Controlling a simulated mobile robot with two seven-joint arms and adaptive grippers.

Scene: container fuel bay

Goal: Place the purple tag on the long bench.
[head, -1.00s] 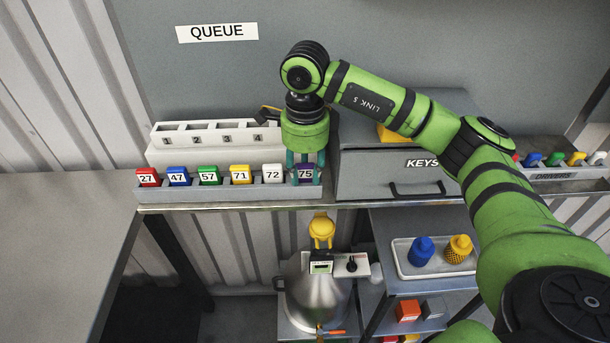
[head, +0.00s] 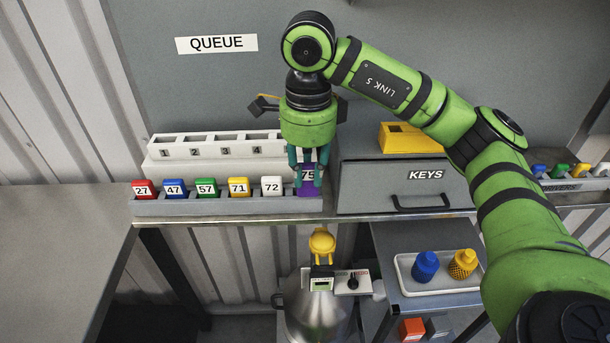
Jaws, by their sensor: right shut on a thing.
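The purple tag (head: 308,186), numbered 75, is between the fingers of my right gripper (head: 307,178), which is shut on it. The tag stands upright at the right end of the grey tag rack (head: 205,207), and the fingers hide part of it. Whether its lower edge is clear of the rack is hard to tell. The rack stands on a metal-edged bench (head: 400,216) along the wall; a wide grey bench top (head: 60,240) lies at the left. I cannot tell which one is the long bench. My left gripper is not in view.
Red, blue, green, yellow and white tags (head: 205,188) stand in the rack. Behind it is a numbered slot block (head: 215,146) under the QUEUE sign (head: 216,43). The KEYS box (head: 395,187) stands close at the right. The left bench top is clear where visible.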

